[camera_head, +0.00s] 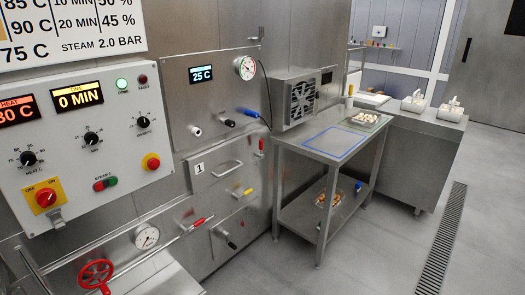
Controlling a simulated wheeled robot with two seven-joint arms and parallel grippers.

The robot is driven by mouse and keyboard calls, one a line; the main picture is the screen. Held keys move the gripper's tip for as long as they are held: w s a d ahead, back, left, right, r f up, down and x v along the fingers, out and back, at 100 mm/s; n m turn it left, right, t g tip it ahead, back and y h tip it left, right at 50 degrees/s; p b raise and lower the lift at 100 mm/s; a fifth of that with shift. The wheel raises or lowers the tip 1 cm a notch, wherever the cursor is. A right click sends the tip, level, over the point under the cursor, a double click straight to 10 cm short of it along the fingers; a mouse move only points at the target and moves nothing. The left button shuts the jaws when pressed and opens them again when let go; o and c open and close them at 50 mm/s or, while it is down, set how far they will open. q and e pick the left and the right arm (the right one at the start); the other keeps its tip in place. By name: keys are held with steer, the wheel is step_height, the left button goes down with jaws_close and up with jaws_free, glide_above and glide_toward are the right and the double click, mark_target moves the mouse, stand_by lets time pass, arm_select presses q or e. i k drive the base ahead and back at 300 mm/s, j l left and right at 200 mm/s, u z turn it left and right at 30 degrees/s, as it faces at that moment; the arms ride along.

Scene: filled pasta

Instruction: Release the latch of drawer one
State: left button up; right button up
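Drawer one (209,180) is a steel front in the machine's wall, marked with a white "1" label (199,168). It looks closed. A bar handle (228,169) sits on its front. A small red lever (262,147) stands roughly upright at the drawer's right side; it may be the latch, but it is too small to tell how it is set. Neither of my grippers is in view.
A control panel (120,160) juts out at left, above a red valve wheel (97,274). A steel table (308,141) stands right. Floor ahead is clear.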

mark_target(258, 155)
steer(key=i+u, duration=0.15)
steer(key=i, duration=0.3)
steer(key=i+l+u, duration=0.15)
steer(key=i, duration=0.35)
steer(key=i+l+u, duration=0.15)
steer(key=i, duration=0.3)
steer(key=i+l+u, duration=0.15)
steer(key=i, duration=0.3)
steer(key=i+l+u, duration=0.15)
steer(key=i+l, duration=0.15)
steer(key=i, duration=0.15)
